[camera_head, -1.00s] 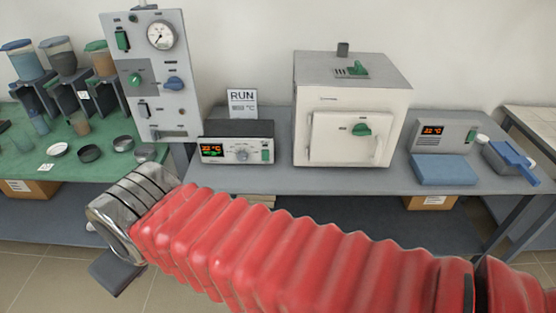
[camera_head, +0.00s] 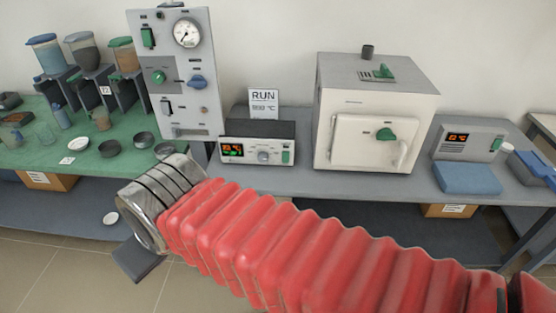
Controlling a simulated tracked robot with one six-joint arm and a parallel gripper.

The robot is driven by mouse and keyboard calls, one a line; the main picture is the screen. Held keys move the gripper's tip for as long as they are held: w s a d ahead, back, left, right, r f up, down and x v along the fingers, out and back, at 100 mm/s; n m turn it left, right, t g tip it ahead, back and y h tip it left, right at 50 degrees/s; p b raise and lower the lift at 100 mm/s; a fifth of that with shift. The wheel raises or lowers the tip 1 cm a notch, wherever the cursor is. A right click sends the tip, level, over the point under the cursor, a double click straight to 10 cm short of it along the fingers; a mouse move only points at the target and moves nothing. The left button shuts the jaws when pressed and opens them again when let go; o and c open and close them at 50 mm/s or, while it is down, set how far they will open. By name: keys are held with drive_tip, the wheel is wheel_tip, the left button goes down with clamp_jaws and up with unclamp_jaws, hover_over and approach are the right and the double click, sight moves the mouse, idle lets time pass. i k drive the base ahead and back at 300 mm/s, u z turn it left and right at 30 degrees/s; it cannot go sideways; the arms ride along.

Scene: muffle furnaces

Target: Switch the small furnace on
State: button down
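A white box furnace (camera_head: 334,95) with a closed door, a green door knob and a green switch on its top stands on the grey bench. A controller (camera_head: 258,129) with a lit display, a grey dial and a green switch sits left of it. I cannot tell for certain which one is the small furnace. My gripper (camera_head: 140,260) shows only as a dark plate below the metal wrist, in front of the bench and apart from these units; its opening is hidden.
A tall grey panel (camera_head: 205,107) with a gauge and knobs stands left of the controller. A RUN sign (camera_head: 263,103) stands behind the controller. Jars and dishes stand on the green bench (camera_head: 60,180) at left. A blue-handled tool lies at the right end.

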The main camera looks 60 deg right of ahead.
sight(286, 155)
drive_tip(key=i, duration=0.9)
drive_tip(key=z, duration=0.05)
